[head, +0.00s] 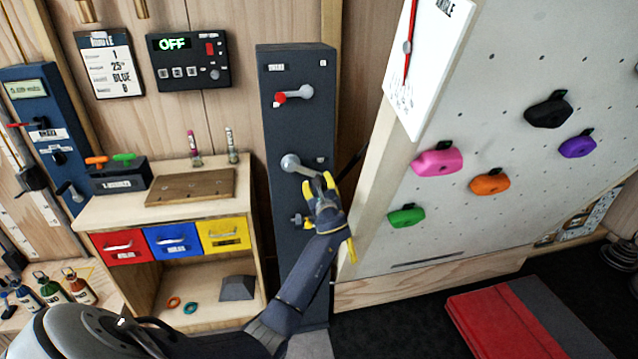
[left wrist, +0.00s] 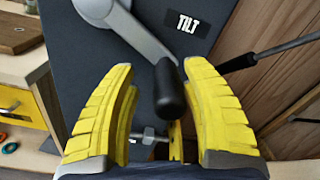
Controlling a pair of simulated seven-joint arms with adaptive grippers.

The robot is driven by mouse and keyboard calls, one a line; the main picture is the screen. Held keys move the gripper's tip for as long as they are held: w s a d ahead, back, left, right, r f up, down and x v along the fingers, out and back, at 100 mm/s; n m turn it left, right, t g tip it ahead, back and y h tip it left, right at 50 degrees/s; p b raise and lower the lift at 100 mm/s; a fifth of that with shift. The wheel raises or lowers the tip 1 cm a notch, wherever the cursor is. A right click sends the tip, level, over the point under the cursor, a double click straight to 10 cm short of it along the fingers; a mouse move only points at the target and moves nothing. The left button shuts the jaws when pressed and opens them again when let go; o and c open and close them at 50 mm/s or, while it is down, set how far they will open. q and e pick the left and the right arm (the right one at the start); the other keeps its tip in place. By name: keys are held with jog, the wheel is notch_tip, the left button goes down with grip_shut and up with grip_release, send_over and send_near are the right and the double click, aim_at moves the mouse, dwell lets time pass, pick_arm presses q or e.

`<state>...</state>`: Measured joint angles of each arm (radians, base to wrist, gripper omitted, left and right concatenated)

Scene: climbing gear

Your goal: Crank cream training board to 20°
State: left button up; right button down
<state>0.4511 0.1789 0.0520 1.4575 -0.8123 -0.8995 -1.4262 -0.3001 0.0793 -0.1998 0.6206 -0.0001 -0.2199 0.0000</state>
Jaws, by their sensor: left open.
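The cream training board (head: 440,232) leans at the right of the head view, with coloured holds on it. A white angle dial (head: 428,60) with a red needle is on its upper side edge; its scale is too small to read. The grey tilt crank (head: 292,162) sits on the dark post, beside a TILT label (left wrist: 187,22) in the left wrist view. My left gripper (head: 318,181) is open at the crank. In the left wrist view its yellow fingers (left wrist: 160,68) stand either side of the crank's black handle (left wrist: 169,92), with gaps visible. My right gripper is out of view.
The dark post (head: 295,125) also carries a red-knobbed crank (head: 298,93) above and a metal-and-yellow pin (head: 297,221) below. A rod (left wrist: 285,47) runs right of the post. A drawer cabinet (head: 255,175) stands left; a red and grey mat (head: 505,325) lies front right.

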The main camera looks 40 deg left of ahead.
pick_arm(q)
jog(key=shift+r, duration=0.1)
jog(key=v, duration=1.2)
dwell(0.4)
